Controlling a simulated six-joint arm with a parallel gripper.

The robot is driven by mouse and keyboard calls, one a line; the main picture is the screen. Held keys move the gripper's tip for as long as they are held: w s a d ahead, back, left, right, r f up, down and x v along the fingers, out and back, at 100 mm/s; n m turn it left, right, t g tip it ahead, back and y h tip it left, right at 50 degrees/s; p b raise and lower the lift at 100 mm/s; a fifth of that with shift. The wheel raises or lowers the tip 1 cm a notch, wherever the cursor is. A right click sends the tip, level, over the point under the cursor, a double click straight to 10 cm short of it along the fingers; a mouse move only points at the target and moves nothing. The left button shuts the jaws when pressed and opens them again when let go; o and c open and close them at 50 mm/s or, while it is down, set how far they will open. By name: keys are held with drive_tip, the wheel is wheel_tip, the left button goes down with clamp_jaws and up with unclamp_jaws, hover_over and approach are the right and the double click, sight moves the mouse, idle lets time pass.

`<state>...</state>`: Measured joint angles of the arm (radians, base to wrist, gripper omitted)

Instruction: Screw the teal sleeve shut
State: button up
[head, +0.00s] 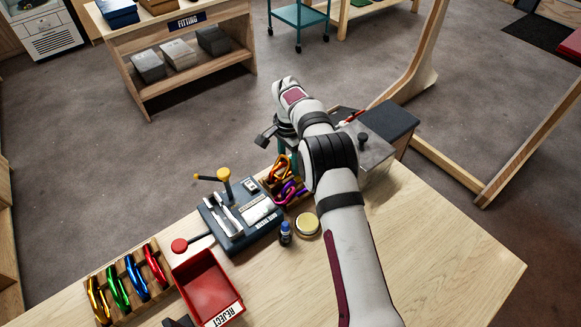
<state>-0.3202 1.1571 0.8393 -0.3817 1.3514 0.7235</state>
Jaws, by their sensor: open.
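My gripper (285,142) points down beyond my arm near the far edge of the bench. My wrist and forearm hide most of it; its jaws are apart. A small teal patch (288,156) shows just under it, and I cannot tell whether this is the teal sleeve or another part. A wooden tray (271,190) with orange and purple carabiners (291,192) lies just below, in front of my gripper. A grey metal plate or fixture (376,154) with a dark knob stands to the right, partly behind my arm. No sleeve or thread can be made out clearly.
A small blue bottle (285,236) and a round yellow tin (307,225) are near my arm. A red reject bin (205,287) and a carabiner rack (160,262) sit front left. The right benchtop is clear.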

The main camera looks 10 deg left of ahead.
drive_tip(key=shift+w+a, duration=0.7)
drive_tip(key=shift+w, duration=0.05)
drive_tip(key=shift+r, duration=0.15)
drive_tip(key=shift+r, duration=1.25)
drive_tip(key=shift+s+d, duration=0.85)
